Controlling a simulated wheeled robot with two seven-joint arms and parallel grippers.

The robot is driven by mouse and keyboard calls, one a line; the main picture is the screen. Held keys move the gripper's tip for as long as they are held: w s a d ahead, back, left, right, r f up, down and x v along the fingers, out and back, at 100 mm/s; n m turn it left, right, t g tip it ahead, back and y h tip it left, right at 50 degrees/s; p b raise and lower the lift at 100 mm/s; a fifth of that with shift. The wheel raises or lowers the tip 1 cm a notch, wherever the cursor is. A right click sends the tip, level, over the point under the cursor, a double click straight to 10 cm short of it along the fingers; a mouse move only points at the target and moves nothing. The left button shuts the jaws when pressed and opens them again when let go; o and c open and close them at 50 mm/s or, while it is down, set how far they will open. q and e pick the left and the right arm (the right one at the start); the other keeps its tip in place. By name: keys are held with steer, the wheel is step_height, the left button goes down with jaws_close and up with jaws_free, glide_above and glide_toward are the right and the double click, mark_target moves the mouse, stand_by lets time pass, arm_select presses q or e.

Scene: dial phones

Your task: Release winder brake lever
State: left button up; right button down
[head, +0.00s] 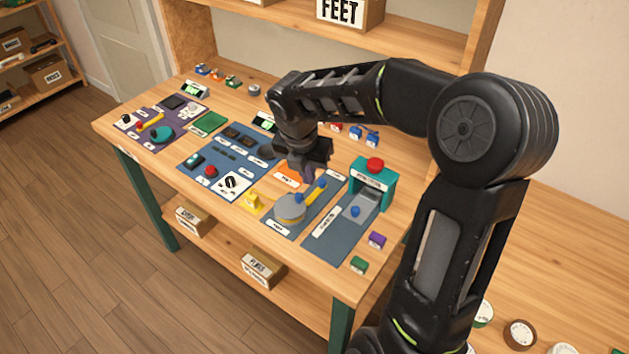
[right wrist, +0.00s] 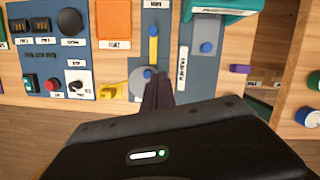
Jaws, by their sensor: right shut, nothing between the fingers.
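The winder panel has a grey disc (head: 289,209) with a small blue knob (head: 299,198) and a yellow lever (head: 314,193) with a blue end. In the right wrist view the yellow lever (right wrist: 153,48) stands straight above the grey disc (right wrist: 137,83). My right gripper (head: 309,174) is shut and empty, above the panel near the lever. In the right wrist view its fingers (right wrist: 157,88) overlap the lower right of the disc; I cannot tell if they touch it. My left gripper is not in view.
A teal press frame (head: 373,173) with a red button stands right of the panel. An orange pad (head: 288,176) lies behind, and a yellow block (head: 252,202) lies left. Purple (head: 376,240) and green (head: 358,264) blocks sit at the front right. A shelf rises behind the table.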

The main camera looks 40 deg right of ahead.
mark_target(319, 192)
steer(key=x, duration=1)
steer(key=shift+w+d+f+p, duration=0.1)
steer(key=shift+w+f+p, duration=0.1)
steer(key=shift+p, duration=0.1)
steer(key=shift+w+d+r+p, duration=0.1)
steer(key=shift+w+d+p, duration=0.2)
steer(key=shift+d, duration=0.3)
steer(key=shift+w+d+r+p, duration=0.1)
steer(key=shift+w+d+p, duration=0.1)
steer(key=shift+w+d, duration=0.5)
steer(key=shift+d, duration=0.35)
